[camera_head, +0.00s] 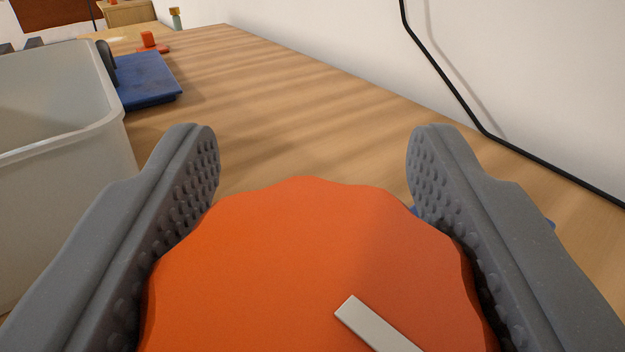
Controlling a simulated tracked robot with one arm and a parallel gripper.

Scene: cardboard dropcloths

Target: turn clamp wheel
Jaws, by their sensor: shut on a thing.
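The clamp wheel (265,255) is a large orange disc with a scalloped edge, at the bottom middle of the head camera view. A pale grey bar-shaped mark (372,322) lies on its face, slanting down to the right. My gripper (313,160) has one grey, studded finger on each side of the wheel. The fingers are shut on the wheel's left and right edges, and their tips reach past its far edge. The near part of the wheel is cut off by the frame. The clamp body below is mostly hidden; small blue bits show beside the right finger.
A translucent grey bin (60,150) stands close on the left. Behind it lies a blue mat or plate (148,80) with a dark upright part, and a small orange object (150,42) farther back. A black cable (450,85) runs along the right wall. The wooden bench (270,100) ahead is clear.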

